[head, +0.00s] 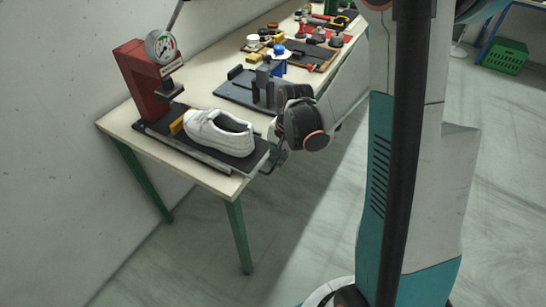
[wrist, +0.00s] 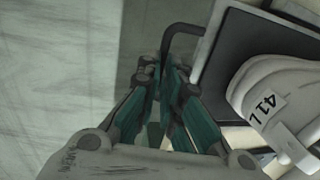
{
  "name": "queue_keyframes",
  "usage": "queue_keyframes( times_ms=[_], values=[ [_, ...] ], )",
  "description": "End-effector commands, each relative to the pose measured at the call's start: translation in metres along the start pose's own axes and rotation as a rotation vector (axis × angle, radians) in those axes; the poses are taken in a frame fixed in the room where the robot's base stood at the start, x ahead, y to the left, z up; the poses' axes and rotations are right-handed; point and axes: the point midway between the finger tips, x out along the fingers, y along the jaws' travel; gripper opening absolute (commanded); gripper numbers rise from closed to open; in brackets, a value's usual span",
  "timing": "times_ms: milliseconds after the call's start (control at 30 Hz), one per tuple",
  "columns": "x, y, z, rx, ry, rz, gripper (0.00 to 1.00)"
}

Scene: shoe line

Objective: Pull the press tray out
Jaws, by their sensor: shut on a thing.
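The press tray (head: 251,163) is a dark flat plate in front of the red press (head: 144,82), its near end at the table's front edge. A white shoe (head: 219,133) sits on it, clear of the press head; in the wrist view the shoe (wrist: 275,105) shows a "41 L" label. The tray (wrist: 229,50) has a bent black handle (wrist: 181,29). My gripper (head: 279,157) is at the tray's near end, small in the head view. In the wrist view its teal fingers (wrist: 167,85) are shut on the handle; the grip itself is partly hidden.
The pale table (head: 118,118) has green legs and stands along the wall. A dark fixture (head: 262,92) stands behind my gripper, with several tools and parts farther back. A green crate (head: 505,56) is at the far right. The floor before the table is clear.

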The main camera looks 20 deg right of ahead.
Motion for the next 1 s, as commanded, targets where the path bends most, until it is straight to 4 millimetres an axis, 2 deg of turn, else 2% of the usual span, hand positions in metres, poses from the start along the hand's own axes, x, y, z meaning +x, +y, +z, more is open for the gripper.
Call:
queue_keyframes(
  times_ms=[33,100,367,400,467,500,833,1000],
  values=[
    [0.000,0.011,0.000,0.003,0.001,0.002,0.00],
    [-0.002,0.019,0.000,0.002,0.000,0.002,0.00],
    [-0.002,0.021,0.001,0.000,-0.001,0.002,0.00],
    [-0.002,0.021,0.001,-0.001,-0.001,0.002,0.11],
    [-0.002,0.021,0.001,-0.001,-0.001,0.002,0.25],
    [-0.002,0.020,0.001,-0.001,-0.001,0.002,0.28],
    [-0.004,0.020,0.000,0.000,0.000,0.001,0.28],
    [-0.015,0.020,0.000,0.001,0.000,0.001,0.28]
  ],
)
